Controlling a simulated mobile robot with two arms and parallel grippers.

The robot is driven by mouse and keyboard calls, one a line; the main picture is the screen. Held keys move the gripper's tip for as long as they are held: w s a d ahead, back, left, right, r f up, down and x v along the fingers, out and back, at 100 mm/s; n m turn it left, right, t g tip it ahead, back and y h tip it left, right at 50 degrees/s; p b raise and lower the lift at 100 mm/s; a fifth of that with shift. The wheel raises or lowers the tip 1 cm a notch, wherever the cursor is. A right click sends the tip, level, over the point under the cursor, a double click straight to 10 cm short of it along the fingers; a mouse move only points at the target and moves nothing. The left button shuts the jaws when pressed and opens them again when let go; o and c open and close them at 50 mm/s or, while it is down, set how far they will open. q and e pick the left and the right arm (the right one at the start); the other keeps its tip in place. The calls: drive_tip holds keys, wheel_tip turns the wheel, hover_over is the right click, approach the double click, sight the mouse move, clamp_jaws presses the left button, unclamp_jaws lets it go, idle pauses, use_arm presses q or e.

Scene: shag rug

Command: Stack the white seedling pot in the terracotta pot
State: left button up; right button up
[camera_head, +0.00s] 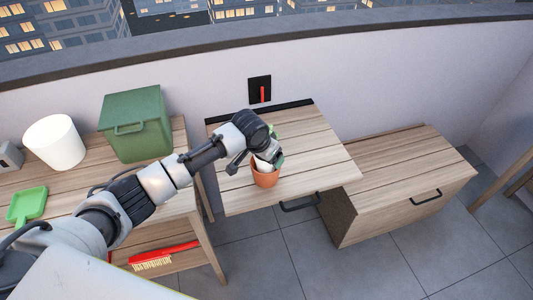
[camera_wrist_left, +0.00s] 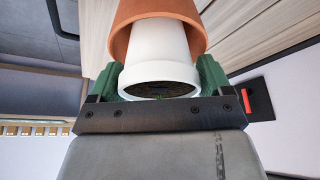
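The terracotta pot (camera_head: 265,179) stands upright on the wooden fold-out table near its front edge; it also shows in the left wrist view (camera_wrist_left: 122,42). The white seedling pot (camera_wrist_left: 158,55) has its narrow end inside the terracotta pot's mouth, with its rim and dark inside towards my wrist. In the head view only a strip of the white pot (camera_head: 261,164) shows. My left gripper (camera_wrist_left: 158,78) has its green fingers on both sides of the white pot, near its rim. Whether the white pot rests on the bottom is hidden. My right gripper is not in view.
A left bench holds a green lidded bin (camera_head: 137,125), a white bucket (camera_head: 55,142) and a green dustpan (camera_head: 27,204). A red brush (camera_head: 163,255) lies on its lower shelf. A wooden cabinet (camera_head: 400,185) stands right. The table (camera_head: 318,160) is clear right of the pots.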

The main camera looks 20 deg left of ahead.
use_arm(q)
drive_tip(key=shift+o, duration=0.9)
drive_tip(key=shift+s+f, duration=0.15)
drive_tip(key=shift+f, duration=0.15)
drive_tip(key=shift+r, duration=0.35)
drive_tip(key=v, duration=1.2)
drive_tip(key=shift+r, duration=0.4)
